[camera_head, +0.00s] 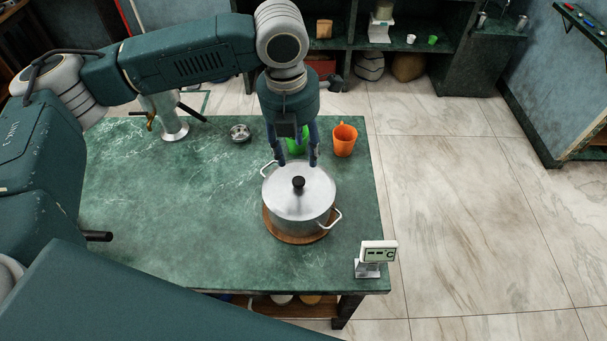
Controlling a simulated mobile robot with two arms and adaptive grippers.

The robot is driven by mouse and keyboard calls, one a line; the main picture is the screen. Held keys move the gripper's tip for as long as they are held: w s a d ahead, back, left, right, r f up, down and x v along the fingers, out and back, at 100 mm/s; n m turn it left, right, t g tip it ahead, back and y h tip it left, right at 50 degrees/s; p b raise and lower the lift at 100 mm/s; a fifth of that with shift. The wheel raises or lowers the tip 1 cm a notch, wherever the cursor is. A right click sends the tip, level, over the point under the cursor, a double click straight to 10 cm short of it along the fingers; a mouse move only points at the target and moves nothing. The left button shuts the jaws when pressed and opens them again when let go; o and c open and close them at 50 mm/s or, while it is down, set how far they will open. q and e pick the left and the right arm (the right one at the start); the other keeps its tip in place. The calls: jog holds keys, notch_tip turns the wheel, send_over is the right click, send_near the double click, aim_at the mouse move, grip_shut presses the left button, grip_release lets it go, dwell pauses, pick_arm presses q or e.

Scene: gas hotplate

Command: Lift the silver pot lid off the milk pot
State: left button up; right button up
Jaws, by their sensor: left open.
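The silver pot lid (285,201) sits on the milk pot (290,228), with a black knob (298,183) at its middle. The pot is silver with two side handles and stands on a round wooden board (275,233) on the green table. My left gripper (297,164) is open, fingers pointing down, just behind the knob in the picture and apart from it. Its fingers hold nothing. How high it is above the lid is hard to tell. My right gripper is not in view.
An orange cup (344,139) and a partly hidden green cup (298,146) stand behind the pot. A small metal item (240,132) lies to their left. A digital display (376,256) stands at the table's front right corner. The table's left middle (170,210) is clear.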

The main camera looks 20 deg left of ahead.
aim_at(299, 181)
pick_arm(q)
jog(key=f, duration=0.2)
jog(key=s+f, duration=0.1)
jog(key=f, duration=0.1)
jog(key=shift+d+p, duration=0.1)
jog(key=shift+p, duration=0.25)
jog(key=shift+w+f, duration=0.1)
jog(key=shift+f, duration=0.15)
jog(key=f, duration=0.1)
jog(key=f+p, duration=0.1)
jog(key=f, duration=0.1)
jog(key=f+p, duration=0.1)
jog(key=f, duration=0.1)
jog(key=shift+w, duration=0.25)
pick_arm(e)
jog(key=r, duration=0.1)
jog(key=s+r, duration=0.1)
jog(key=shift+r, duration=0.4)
pick_arm(q)
grip_shut()
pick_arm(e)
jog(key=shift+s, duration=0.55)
